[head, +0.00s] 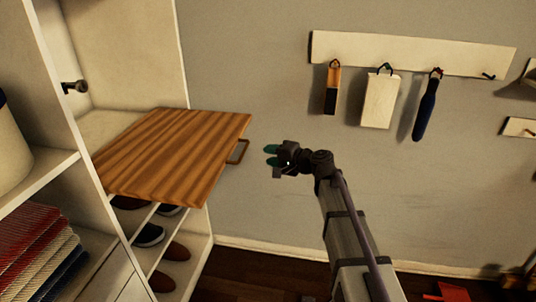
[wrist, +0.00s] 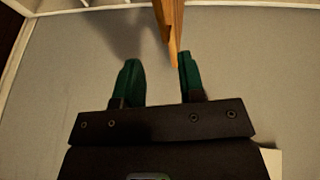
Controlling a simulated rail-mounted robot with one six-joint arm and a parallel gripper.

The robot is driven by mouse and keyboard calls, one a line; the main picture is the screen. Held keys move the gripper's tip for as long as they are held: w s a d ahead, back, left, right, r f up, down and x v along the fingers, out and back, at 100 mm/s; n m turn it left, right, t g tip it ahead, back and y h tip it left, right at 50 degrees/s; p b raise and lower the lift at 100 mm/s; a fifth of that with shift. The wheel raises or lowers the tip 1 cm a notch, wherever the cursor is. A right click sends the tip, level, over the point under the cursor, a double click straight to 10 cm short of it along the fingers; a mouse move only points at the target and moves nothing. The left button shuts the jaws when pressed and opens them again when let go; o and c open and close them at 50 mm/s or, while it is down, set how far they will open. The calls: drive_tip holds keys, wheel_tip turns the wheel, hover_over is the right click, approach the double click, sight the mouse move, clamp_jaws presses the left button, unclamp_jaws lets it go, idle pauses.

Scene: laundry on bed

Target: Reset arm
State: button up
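My gripper (head: 270,156) is at the end of my arm in the middle of the head view, just right of the wooden pull-out board (head: 175,150) and its handle (head: 238,151). The wrist view shows its two green fingers (wrist: 162,80) spread apart with nothing between them. The edge of a wooden piece (wrist: 170,25) shows beyond the fingertips, near the right finger. I cannot tell whether it touches the finger.
A white shelf unit (head: 182,60) stands at left, with shoes (head: 150,235) below the board and folded cloths (head: 40,245) at lower left. A wall rack (head: 410,53) holds several hanging items. The wall (head: 250,60) between is bare. A red object (head: 453,292) lies on the floor.

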drive_tip(key=s+d+f+n+g+h+p, duration=0.1)
drive_tip(key=s+d+f+n+g+h, duration=0.15)
drive_tip(key=s, duration=0.35)
drive_tip(key=s+d+f+n+g+h+p, duration=0.1)
drive_tip(key=s+f+n+g+h+p, duration=0.2)
drive_tip(key=s, duration=0.4)
drive_tip(key=s+d+g+h+p, duration=0.1)
drive_tip(key=s+d+h+p, duration=0.1)
drive_tip(key=s+d, duration=0.3)
drive_tip(key=s+d+r+g+h+p, duration=0.1)
drive_tip(key=s+d+h, duration=0.4)
drive_tip(key=s, duration=0.5)
drive_tip(key=shift+s+d+r+g+p, duration=0.15)
drive_tip(key=shift+s+d+g+p, duration=0.15)
drive_tip(key=shift+d+g+p, duration=0.75)
drive_tip(key=shift+a+n+t+h+p, duration=0.25)
drive_tip(key=shift+a+t+p, duration=0.05)
drive_tip(key=shift+a, duration=0.1)
